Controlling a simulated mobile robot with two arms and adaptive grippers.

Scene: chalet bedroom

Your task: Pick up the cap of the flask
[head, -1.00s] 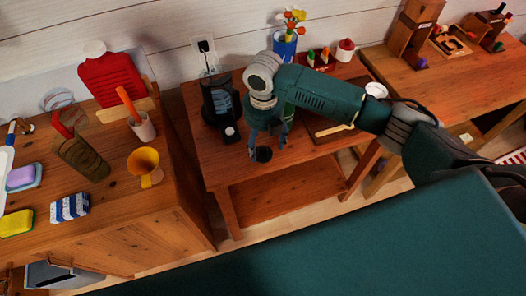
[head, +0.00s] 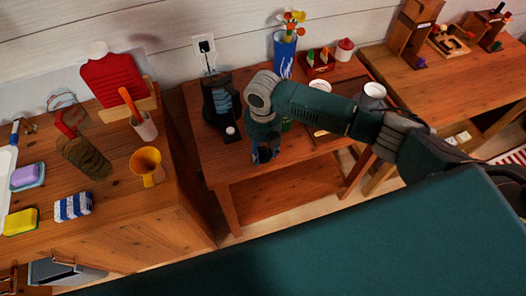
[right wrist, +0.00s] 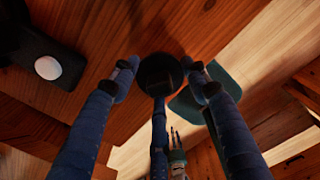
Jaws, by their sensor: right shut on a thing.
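The cap of the flask (right wrist: 160,73) is a dark round piece near the front edge of the middle table. In the right wrist view it sits between the blue fingers of my right gripper (right wrist: 160,76), which is shut on it. In the head view the right gripper (head: 264,154) points down at the table's front edge, and its fingers hide the cap. I cannot tell if the cap still touches the table. A bit of a green object (head: 287,126) shows behind the gripper; I cannot tell if it is the flask. My left gripper is not in view.
On the middle table (head: 232,170), a black device (head: 220,105) stands left of the gripper, with a white knob (head: 230,130) in front. A blue vase (head: 284,55) stands behind. A lower shelf lies below the table.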

